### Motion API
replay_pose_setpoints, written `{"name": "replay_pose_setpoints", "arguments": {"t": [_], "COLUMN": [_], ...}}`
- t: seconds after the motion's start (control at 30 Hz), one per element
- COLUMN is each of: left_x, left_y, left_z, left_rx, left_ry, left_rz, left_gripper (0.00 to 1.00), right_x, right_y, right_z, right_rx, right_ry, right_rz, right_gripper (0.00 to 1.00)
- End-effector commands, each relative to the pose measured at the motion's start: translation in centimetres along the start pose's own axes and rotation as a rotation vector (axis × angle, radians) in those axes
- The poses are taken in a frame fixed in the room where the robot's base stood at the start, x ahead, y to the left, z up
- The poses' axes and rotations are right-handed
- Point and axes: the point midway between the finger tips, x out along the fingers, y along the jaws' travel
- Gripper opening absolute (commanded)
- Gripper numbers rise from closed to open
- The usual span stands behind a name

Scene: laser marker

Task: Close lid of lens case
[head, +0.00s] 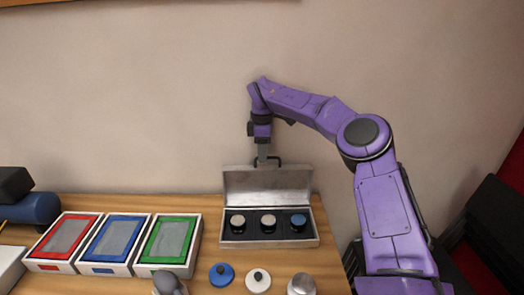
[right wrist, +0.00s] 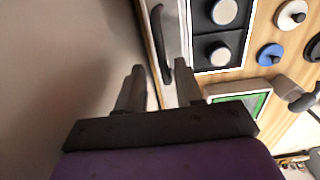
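The lens case (head: 228,240) stands on the wooden table with its grey metal lid (head: 268,187) raised up at the back. Three round lenses sit in its dark tray. A dark handle (head: 268,160) is on the lid's top edge; it also shows in the right wrist view (right wrist: 157,45). My right gripper (head: 264,158) points down at the handle from above. In the right wrist view my right gripper (right wrist: 158,85) has its two fingers apart, with the handle just beyond and between them. I cannot tell whether they touch it. My left gripper is not in view.
Red, blue and green framed trays (head: 166,240) stand left of the case. A blue knobbed disc (head: 221,275), a white one (head: 258,281) and a silver round piece (head: 301,285) lie in front. A wall is close behind the table.

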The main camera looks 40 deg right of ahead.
Motion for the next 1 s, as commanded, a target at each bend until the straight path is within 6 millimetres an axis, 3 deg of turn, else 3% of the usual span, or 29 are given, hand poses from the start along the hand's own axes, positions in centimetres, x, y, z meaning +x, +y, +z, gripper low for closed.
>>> {"name": "replay_pose_setpoints", "arguments": {"t": [0.2,0.3,0.33,1.0], "left_x": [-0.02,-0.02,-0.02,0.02], "left_y": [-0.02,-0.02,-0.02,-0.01], "left_z": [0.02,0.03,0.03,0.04], "left_rx": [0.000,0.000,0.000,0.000], "left_ry": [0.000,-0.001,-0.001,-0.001], "left_rz": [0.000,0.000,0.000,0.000], "left_gripper": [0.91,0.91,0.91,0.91], "right_x": [0.04,0.02,0.02,0.20], "right_y": [0.02,0.01,0.00,-0.19], "right_z": [-0.01,-0.01,-0.01,-0.26], "right_rx": [0.000,0.000,0.000,-0.004], "right_ry": [0.001,0.001,0.001,0.002], "right_rz": [0.000,0.000,0.000,-0.007], "right_gripper": [0.36,0.03,0.00,0.00]}}
